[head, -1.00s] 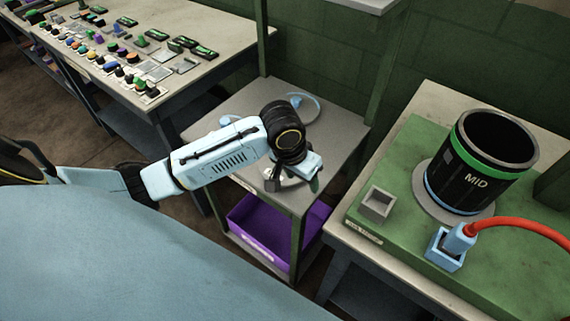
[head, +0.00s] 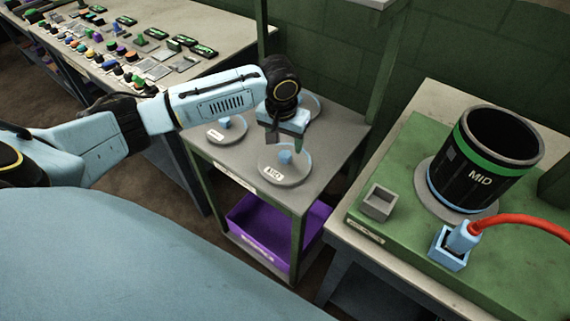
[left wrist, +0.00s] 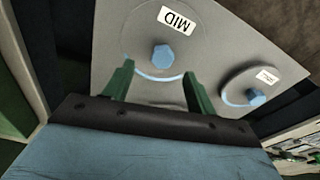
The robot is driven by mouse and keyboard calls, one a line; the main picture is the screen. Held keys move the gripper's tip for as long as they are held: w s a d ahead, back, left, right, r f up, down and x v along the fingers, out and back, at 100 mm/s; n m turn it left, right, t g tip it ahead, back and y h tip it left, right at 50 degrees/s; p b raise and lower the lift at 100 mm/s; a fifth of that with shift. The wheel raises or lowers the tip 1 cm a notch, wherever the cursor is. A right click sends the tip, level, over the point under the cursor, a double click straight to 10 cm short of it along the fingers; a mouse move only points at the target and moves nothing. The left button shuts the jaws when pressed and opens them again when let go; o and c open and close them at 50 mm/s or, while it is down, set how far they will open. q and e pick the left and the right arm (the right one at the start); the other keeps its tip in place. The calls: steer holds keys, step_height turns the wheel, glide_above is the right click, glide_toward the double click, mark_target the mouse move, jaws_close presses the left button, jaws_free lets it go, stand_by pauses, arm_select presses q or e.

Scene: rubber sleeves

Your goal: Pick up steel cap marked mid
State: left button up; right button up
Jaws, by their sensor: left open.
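The steel cap marked MID (head: 292,178) is a grey disc with a blue knob (head: 285,157) and a white label, lying flat on the grey shelf top. It also shows in the left wrist view (left wrist: 140,34), its label upside down, with the blue knob beyond and between my fingertips. My left gripper (head: 285,142) is open and empty, just above the knob in the head view. Its two green fingers show in the left wrist view (left wrist: 156,75), apart from the knob. My right gripper is not in view.
Another grey cap (head: 213,134) lies on the shelf top (head: 330,140) to the left, and a third (head: 312,102) behind, partly hidden by my gripper. Green shelf posts (head: 380,70) rise behind. A black MID cylinder (head: 465,170) and a red hose (head: 520,221) are on the right bench.

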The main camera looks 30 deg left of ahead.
mark_target(285, 153)
arm_select(q)
steer(key=f, duration=0.3)
steer(key=f+b, duration=0.1)
steer(key=f, duration=0.1)
steer(key=shift+w+a+f, duration=0.15)
steer(key=shift+w+a, duration=0.1)
steer(key=shift+w, duration=0.1)
jaws_close()
